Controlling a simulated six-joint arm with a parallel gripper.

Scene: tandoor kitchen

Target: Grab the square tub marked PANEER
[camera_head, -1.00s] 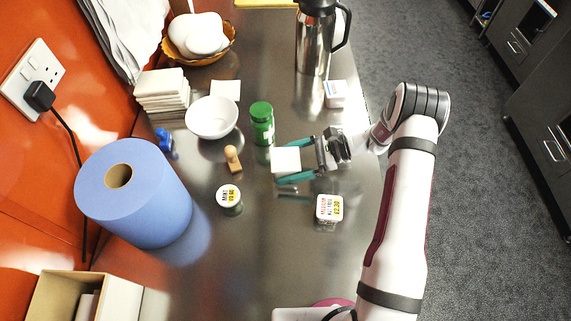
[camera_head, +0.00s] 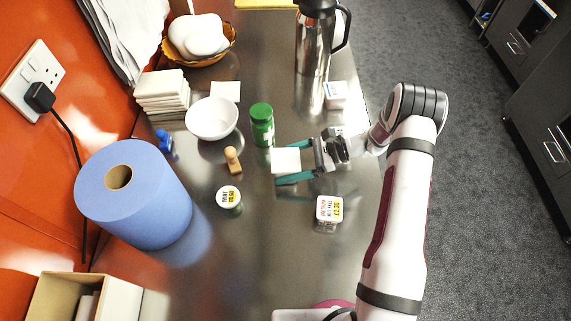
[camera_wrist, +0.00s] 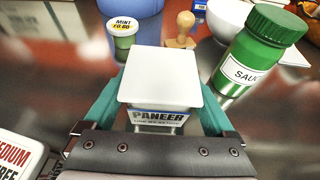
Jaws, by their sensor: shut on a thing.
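The square tub marked PANEER (camera_wrist: 160,78) has a white lid and a blue label facing my wrist camera. It shows in the head view as a small white square (camera_head: 286,160). My gripper (camera_head: 284,161) is shut on the tub, with one teal finger on each of two opposite sides. In the wrist view the fingers (camera_wrist: 158,100) flank the tub and the label is readable below the lid. The tub's underside is hidden, and I cannot tell how far it is above the counter.
A green sauce bottle (camera_head: 262,125) stands close behind the tub. A wooden stamp (camera_head: 233,159), a mint tub (camera_head: 228,197) and another square tub (camera_head: 328,208) stand around it. A white bowl (camera_head: 212,118) and a blue paper roll (camera_head: 135,190) are further left. The steel counter's front middle (camera_head: 270,250) is clear.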

